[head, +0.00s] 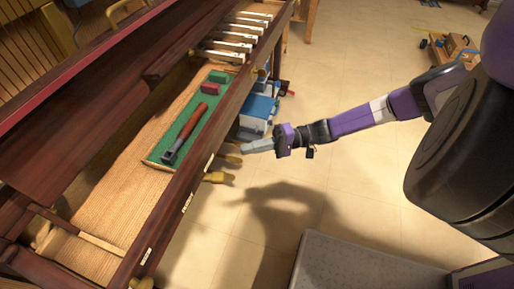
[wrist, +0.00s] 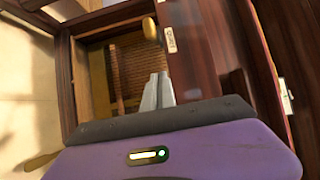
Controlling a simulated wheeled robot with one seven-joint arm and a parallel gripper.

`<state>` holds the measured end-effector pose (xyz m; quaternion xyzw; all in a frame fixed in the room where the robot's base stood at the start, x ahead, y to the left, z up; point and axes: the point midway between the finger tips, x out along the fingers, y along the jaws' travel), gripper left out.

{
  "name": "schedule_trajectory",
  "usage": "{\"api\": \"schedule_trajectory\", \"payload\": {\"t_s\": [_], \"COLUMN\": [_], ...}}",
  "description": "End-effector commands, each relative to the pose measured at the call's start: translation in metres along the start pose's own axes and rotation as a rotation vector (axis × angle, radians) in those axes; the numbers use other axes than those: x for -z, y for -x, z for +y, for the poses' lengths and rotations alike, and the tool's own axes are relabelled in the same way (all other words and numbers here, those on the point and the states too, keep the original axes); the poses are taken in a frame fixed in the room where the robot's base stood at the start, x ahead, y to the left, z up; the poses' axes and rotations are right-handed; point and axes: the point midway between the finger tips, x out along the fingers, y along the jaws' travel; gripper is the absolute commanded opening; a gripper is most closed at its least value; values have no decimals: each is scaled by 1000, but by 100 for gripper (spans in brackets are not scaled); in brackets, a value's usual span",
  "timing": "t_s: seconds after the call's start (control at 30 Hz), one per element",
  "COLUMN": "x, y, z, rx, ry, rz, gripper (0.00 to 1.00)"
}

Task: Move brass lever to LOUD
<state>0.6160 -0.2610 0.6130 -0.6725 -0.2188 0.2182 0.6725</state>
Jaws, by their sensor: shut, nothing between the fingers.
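My gripper (head: 246,147) is shut and empty, beside the outer front side of a dark wooden piano case (head: 205,175). Its grey fingers also show in the wrist view (wrist: 157,92). One brass lever (head: 218,177) sticks out from the case just below the fingers, and another (head: 229,158) is close to their tips. In the wrist view a brass lever (wrist: 150,30) stands beyond the fingertips, apart from them, next to a small pale label (wrist: 169,39). The label's lettering is too small to read surely. I cannot tell which lever has a LOUD mark.
A green tray (head: 152,160) with a wooden-handled hammer (head: 190,132) lies in the open case. White keys (head: 235,38) are at its far end. A blue and white box (head: 258,110) is on the floor behind my gripper. Floor to the right is mostly clear.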

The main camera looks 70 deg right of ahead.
Motion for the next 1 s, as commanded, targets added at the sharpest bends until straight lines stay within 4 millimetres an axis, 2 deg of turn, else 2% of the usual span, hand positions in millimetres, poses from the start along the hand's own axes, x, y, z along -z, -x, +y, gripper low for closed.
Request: {"api": "schedule_trajectory", "payload": {"t_s": [0.1, 0.27, 0.4, 0.57, 1.0], "x": [-1, -1, -20, -35, -39], "y": [-26, -56, -60, -64, -64], "z": [1, 1, 0, 0, 0], "rx": [3, 1, 2, 0, -1], "ry": [-1, -1, -2, -2, 0], "rz": [-2, -3, 1, 0, 1], "gripper": [0, 0, 0, 0, 0]}}
